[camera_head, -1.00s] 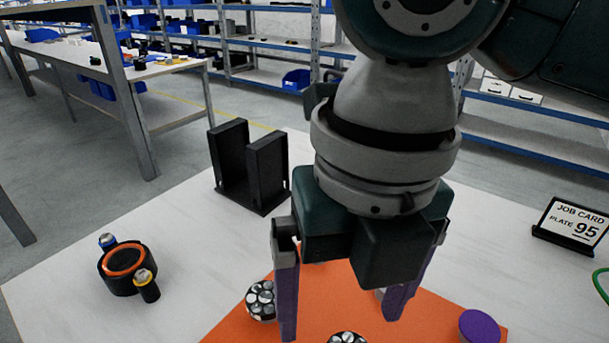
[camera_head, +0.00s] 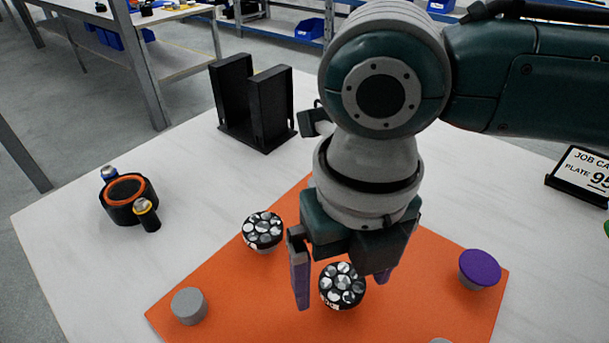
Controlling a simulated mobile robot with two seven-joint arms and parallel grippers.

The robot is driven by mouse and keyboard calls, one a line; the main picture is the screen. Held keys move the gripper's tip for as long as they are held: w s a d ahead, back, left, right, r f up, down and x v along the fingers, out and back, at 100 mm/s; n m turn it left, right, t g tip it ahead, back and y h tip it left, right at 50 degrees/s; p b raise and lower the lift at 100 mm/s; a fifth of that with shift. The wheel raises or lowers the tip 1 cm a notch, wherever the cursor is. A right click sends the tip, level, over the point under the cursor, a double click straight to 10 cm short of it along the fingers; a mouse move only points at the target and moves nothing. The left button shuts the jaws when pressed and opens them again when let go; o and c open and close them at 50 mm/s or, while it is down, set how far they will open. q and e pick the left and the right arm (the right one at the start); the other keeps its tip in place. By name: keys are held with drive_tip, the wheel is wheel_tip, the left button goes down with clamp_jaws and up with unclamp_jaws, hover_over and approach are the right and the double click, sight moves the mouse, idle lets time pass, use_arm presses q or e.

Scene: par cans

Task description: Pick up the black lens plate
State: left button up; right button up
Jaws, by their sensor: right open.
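Two black lens plates, round with several clear lenses, are on the orange mat (camera_head: 230,300). One lens plate (camera_head: 263,231) is left of my right gripper, clear of its fingers. The other lens plate (camera_head: 342,286) shows between the two purple-tipped fingers of my right gripper (camera_head: 343,289), which points down and is open. I cannot tell whether the fingers are level with this plate or above it; no contact shows. My left gripper is out of view.
A grey disc (camera_head: 189,306) and a purple disc (camera_head: 480,268) are on the mat. A black round fixture with an orange ring (camera_head: 125,188) stands at left. A black two-walled stand (camera_head: 272,108) is behind. A job card reading "95" (camera_head: 585,172) is at right.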

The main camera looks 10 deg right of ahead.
drive_tip(key=c, duration=1.4)
drive_tip(key=shift+r, duration=0.1)
